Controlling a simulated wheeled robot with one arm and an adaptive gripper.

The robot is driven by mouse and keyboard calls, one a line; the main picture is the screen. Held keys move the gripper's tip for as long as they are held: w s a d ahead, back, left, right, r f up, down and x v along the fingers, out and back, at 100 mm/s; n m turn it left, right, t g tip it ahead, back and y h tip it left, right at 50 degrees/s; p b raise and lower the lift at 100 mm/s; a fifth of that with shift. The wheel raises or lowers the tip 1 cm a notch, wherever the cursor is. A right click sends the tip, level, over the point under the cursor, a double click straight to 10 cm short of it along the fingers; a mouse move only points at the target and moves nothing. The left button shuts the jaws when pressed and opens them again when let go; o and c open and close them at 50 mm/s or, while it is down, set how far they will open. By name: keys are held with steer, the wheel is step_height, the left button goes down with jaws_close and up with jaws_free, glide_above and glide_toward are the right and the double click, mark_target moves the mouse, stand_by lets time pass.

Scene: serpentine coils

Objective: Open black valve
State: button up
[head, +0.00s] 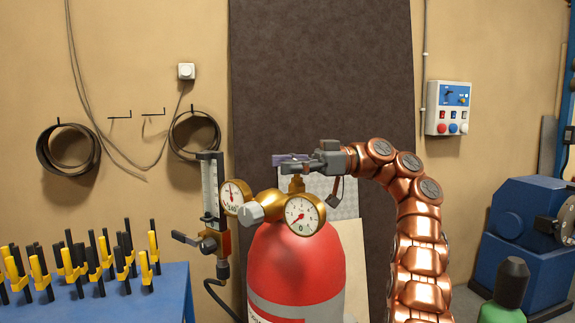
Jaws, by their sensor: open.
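A red gas cylinder (300,262) stands upright in the middle, with a brass regulator (268,201) on top and two round gauges, one facing front (302,215) and one to its left (234,194). A small dark lever-like handle (186,239) sticks out left from the brass fitting under the upright flow tube (209,185). My copper arm comes from the right, and my gripper (286,160) is over the cylinder's top, fingers pointing left and open. A greyish-purple part shows at the fingers; I cannot tell whether it touches them. Which part is the black valve is not clear.
A blue table (175,285) with several yellow-black clamps (85,262) stands at left. A blue machine (530,240) and a green bottle (508,290) are at right. A dark panel (325,60) and a control box (448,108) are behind.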

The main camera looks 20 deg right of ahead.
steer(key=shift+f+t+b, duration=0.25)
steer(key=shift+t+b, duration=0.15)
steer(key=shift+b, duration=0.2)
steer(key=shift+w+f+m+t+b, duration=0.1)
steer(key=shift+w+m+t+b, duration=0.05)
steer(key=shift+m+t+b, duration=0.9)
steer(key=m+t+h+b, duration=0.1)
steer(key=t+b, duration=0.1)
steer(key=m+t+h+b, duration=0.1)
steer(key=m+t+b, duration=0.1)
steer(key=t+b, duration=0.1)
steer(key=w+m+t+h+b, duration=0.1)
steer(key=t+b, duration=0.1)
steer(key=b, duration=0.1)
steer(key=shift+d+m, duration=0.25)
steer(key=shift+m, duration=0.1)
steer(key=shift+m+t+h+b, duration=0.45)
steer(key=shift+t+b, duration=0.3)
steer(key=shift+b, duration=0.25)
steer(key=shift+w+r+m+t+h+b, duration=0.2)
steer(key=shift+m+t+h+b, duration=0.6)
steer(key=shift+b, duration=0.45)
